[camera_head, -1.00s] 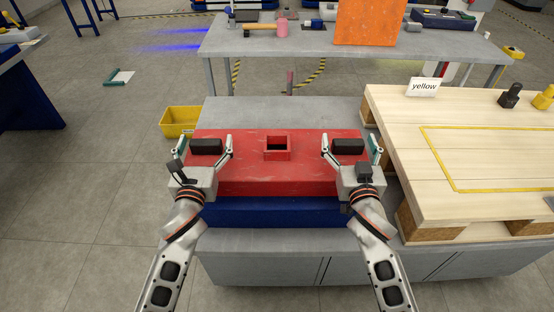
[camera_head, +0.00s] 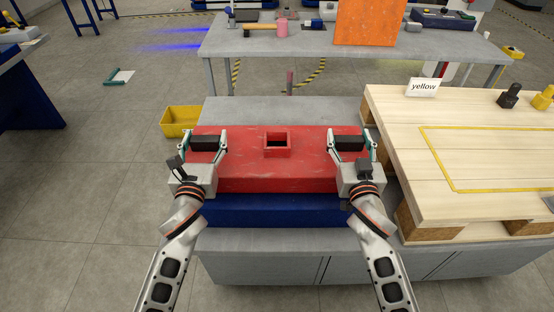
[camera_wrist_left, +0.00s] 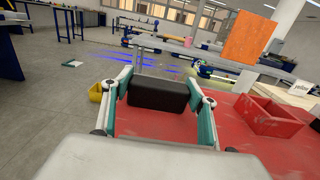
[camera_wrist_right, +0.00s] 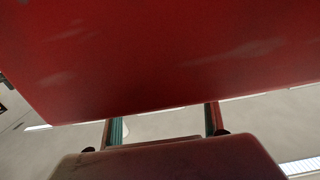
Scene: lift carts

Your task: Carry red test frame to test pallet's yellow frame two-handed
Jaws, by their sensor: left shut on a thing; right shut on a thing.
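The red test frame (camera_head: 265,178) is a wide red block with a square collar (camera_head: 277,152) on top and a black handle at each end. It sits on or just above a blue block (camera_head: 270,212); I cannot tell if they touch. My left gripper (camera_head: 204,143) is shut on the left handle (camera_wrist_left: 158,95). My right gripper (camera_head: 352,143) is shut on the right handle (camera_head: 348,145). In the right wrist view the red frame (camera_wrist_right: 150,60) fills the top and hides that handle. The yellow frame (camera_head: 438,159) is an empty outline on the wooden test pallet (camera_head: 400,150) at right.
A grey bench (camera_head: 240,108) lies under the blocks. A yellow bin (camera_head: 180,122) is at its left. A tool table (camera_head: 300,43) stands behind.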

